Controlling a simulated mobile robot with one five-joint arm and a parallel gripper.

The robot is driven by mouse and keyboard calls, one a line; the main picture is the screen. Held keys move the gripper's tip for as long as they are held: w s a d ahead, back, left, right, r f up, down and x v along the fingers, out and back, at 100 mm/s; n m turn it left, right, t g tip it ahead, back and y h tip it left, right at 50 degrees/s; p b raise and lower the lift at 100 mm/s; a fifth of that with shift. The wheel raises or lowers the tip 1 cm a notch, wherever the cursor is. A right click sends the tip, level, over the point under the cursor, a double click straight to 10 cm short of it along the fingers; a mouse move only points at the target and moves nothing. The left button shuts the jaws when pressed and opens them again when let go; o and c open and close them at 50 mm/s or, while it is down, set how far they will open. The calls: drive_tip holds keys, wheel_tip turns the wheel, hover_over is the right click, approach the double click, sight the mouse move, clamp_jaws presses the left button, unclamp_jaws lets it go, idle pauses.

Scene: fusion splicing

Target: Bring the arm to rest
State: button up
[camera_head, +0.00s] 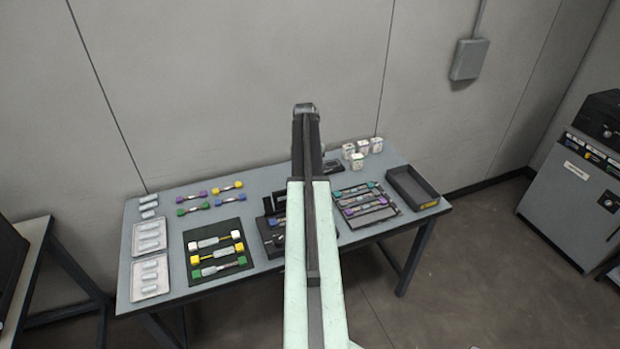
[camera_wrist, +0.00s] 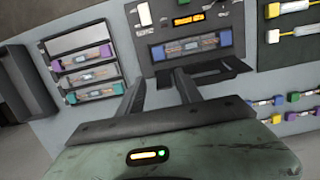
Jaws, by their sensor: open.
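My arm (camera_head: 312,240) stretches from the bottom of the head view up over the middle of the table (camera_head: 160,220). My gripper shows in the wrist view (camera_wrist: 158,82), its two dark fingers apart with nothing between them. The fingers point at the dark splicing machine (camera_wrist: 200,25), which has a lit orange display and a slot with a splice piece (camera_wrist: 190,46) in it. In the head view the arm covers part of this machine (camera_head: 270,236).
A black mat (camera_head: 192,268) with several coloured-end pieces lies left, beside white trays (camera_head: 135,240). A grey cabinet (camera_head: 570,205) stands far right.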

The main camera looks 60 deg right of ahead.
drive_tip(key=shift+f, duration=0.1)
idle(0.3)
drive_tip(key=w+a, duration=0.2)
drive_tip(key=w, duration=0.1)
drive_tip(key=w+a+n, duration=0.1)
drive_tip(key=w+a, duration=0.2)
drive_tip(key=w+a+n, duration=0.1)
drive_tip(key=w+a, duration=0.2)
drive_tip(key=w, duration=0.1)
drive_tip(key=shift+a, duration=0.15)
drive_tip(key=w+a+n, duration=0.2)
drive_tip(key=w+a, duration=0.3)
drive_tip(key=a, duration=0.9)
drive_tip(key=w+a+n, duration=0.3)
drive_tip(key=w+a, duration=0.2)
drive_tip(key=a, duration=0.9)
drive_tip(key=s+a, duration=0.3)
drive_tip(key=a, duration=0.9)
drive_tip(key=s+a+t+h, duration=0.1)
drive_tip(key=s+a, duration=0.3)
drive_tip(key=a, duration=0.8)
drive_tip(key=shift+s+a+f, duration=0.15)
drive_tip(key=shift+s+a, duration=0.05)
drive_tip(key=shift+a, duration=0.1)
